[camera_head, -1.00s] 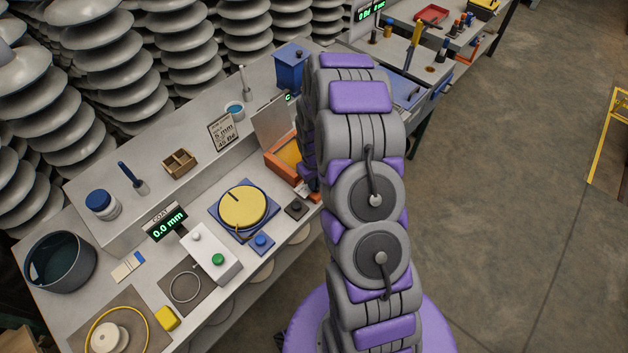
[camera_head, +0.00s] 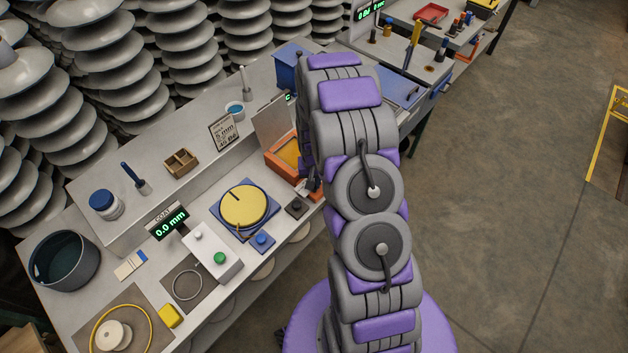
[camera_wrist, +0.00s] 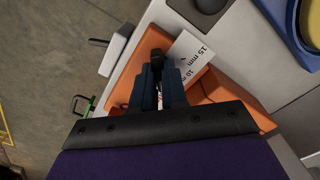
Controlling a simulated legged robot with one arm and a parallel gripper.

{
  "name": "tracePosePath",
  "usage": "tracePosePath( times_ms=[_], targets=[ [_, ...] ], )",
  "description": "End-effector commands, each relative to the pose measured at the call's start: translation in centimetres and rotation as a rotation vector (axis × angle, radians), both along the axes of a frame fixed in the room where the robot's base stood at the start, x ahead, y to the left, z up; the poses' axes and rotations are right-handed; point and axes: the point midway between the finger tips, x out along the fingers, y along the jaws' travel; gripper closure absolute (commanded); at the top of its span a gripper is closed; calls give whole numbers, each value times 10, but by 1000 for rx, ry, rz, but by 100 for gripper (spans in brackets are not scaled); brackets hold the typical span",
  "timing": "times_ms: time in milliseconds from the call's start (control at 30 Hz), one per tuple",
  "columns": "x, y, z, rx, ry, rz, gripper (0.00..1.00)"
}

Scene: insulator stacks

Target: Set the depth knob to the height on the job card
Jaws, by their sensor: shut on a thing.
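In the wrist view my gripper (camera_wrist: 156,82) is shut on a dark knob (camera_wrist: 155,60) at the side of an orange box. A white scale plate (camera_wrist: 192,58) marked 15 mm and 10 mm lies beside the knob; its other marks are hidden. In the head view the orange box (camera_head: 277,163) stands on the bench's right part, partly behind my arm. My gripper is at its near right side, mostly hidden. The job card (camera_head: 223,132) stands upright on the raised shelf; it seems to read 5 mm, with a smaller line below.
A yellow disc (camera_head: 243,207) on a blue base sits left of the box. A display (camera_head: 168,221) reads 0.0 mm. Open floor (camera_head: 510,200) lies to the right.

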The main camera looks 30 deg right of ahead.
Motion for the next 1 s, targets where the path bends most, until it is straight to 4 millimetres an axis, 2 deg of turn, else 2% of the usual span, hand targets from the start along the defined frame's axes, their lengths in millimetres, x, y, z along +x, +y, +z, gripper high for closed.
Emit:
tracePosePath(
  times_ms=[333,367,600,867,1000],
  targets=[
    [2,-1,1,-1,-4,-5,100],
    [2,-1,1,-1,-4,-5,85],
    [1,0,0,0,-2,-4,62],
    [1,0,1,0,-1,-3,62],
    [1,0,11,0,-3,-3,62]
  ],
)
